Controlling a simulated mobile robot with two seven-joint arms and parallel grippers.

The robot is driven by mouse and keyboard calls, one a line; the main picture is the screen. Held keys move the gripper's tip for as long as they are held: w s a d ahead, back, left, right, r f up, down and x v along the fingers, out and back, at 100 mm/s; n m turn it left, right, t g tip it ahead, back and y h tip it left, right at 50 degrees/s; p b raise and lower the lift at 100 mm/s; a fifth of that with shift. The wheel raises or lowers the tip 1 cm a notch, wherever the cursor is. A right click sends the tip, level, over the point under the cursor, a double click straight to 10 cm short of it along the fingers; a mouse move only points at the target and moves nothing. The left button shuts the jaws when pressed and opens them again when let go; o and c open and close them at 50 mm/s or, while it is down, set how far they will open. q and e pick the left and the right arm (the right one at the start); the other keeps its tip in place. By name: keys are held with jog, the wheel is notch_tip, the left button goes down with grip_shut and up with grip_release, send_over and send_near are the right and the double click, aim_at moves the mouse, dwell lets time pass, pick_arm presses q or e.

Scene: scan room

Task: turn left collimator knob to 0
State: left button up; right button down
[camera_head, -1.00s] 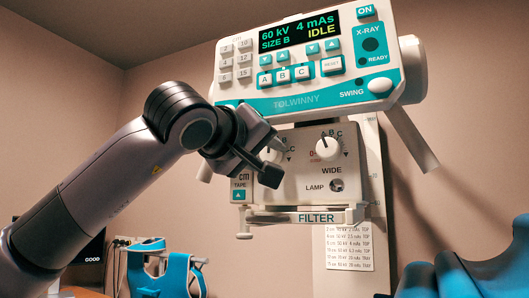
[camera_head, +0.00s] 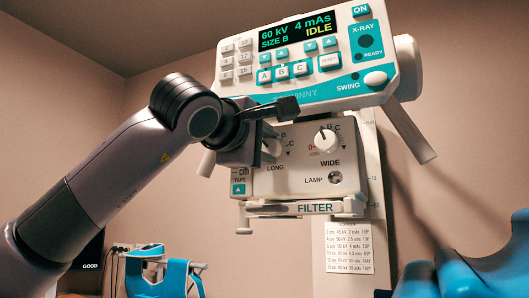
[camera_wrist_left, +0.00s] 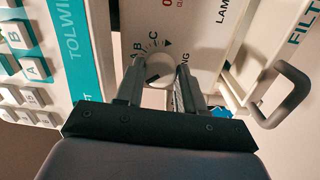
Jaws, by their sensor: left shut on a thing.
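The left collimator knob (camera_wrist_left: 157,69), round and pale, sits above the LONG label, with letters A, B and C around it. In the wrist view it is between the two fingers of my left gripper (camera_wrist_left: 157,88), which is shut on it. A dark mark shows on the knob's face; I cannot tell which setting it points to. In the head view my left gripper (camera_head: 266,146) reaches the collimator panel (camera_head: 295,180) from the left and hides part of the knob (camera_head: 274,147). My right gripper is not in view.
The right WIDE knob (camera_head: 326,140) is beside it, above a lamp button (camera_head: 335,177). The control console (camera_head: 330,95) hangs close above my left gripper. The filter rail (camera_head: 300,208) juts out below. Blue padded shapes (camera_head: 465,265) stand at lower right.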

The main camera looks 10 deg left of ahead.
pick_arm(q)
jog(key=shift+f+n+b, duration=0.1)
jog(key=shift+n+b, duration=0.2)
jog(key=shift+n, duration=0.8)
jog(key=n+b, duration=0.1)
jog(key=n, duration=0.1)
jog(key=shift+n, duration=0.4)
jog(key=shift+n+y+b, duration=0.3)
jog(key=shift+n+b, duration=0.45)
jog(key=shift+n, duration=1.95)
jog(key=o, duration=1)
jog(key=shift+o, duration=0.2)
